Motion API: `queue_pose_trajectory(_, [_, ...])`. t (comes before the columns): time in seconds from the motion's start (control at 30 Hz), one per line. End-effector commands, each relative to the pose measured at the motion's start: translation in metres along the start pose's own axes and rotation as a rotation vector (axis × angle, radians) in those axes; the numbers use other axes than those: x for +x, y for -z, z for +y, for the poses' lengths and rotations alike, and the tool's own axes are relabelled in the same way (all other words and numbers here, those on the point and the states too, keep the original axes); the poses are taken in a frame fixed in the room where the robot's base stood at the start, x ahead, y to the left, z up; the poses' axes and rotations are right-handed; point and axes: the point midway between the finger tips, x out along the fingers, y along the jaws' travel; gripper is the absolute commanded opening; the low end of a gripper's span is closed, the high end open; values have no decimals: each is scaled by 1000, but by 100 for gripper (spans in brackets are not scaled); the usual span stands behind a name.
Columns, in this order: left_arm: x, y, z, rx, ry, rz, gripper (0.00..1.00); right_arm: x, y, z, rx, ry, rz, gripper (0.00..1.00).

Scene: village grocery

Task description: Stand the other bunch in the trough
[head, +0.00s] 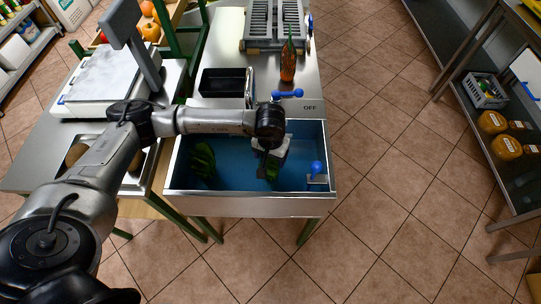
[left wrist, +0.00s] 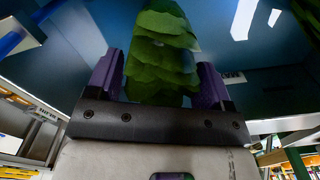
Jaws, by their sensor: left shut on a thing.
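The trough (head: 230,206) is a metal basin with a blue inside, at the middle of the head view. One green leafy bunch (head: 203,160) is in its left end; I cannot tell how firmly it stands. My left gripper (head: 270,160) is over the right half of the trough, pointing down. It is shut on the other bunch (head: 274,168), which is partly hidden by the gripper. In the left wrist view this bunch (left wrist: 162,55) shows as layered green leaves between the purple fingers. Whether its lower end touches the trough floor is hidden. My right gripper is not in view.
A blue knob fitting (head: 317,170) sits at the trough's right end. A tap with a blue lever (head: 287,94) stands behind the trough. A black tray (head: 224,83), an orange bottle-like thing (head: 288,62) and a grey rack (head: 274,22) are further back. Tiled floor lies open at right.

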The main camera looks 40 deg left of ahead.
Motion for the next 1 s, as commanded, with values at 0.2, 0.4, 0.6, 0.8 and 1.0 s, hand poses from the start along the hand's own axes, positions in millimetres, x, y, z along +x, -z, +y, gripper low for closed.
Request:
queue_pose_trajectory(0.2, [-1, 1, 0, 0, -1, 2, 22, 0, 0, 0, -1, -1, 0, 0])
queue_pose_trajectory(0.4, [2, 0, 0, 0, 0, 1, 77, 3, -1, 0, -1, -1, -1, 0])
queue_pose_trajectory(0.6, [2, 0, 0, 0, 0, 1, 96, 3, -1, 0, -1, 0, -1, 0])
queue_pose_trajectory(0.8, [2, 0, 0, 0, 0, 1, 100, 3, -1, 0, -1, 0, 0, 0])
queue_pose_trajectory(1.0, [-5, 0, 0, 0, -1, 2, 100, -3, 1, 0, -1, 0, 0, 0])
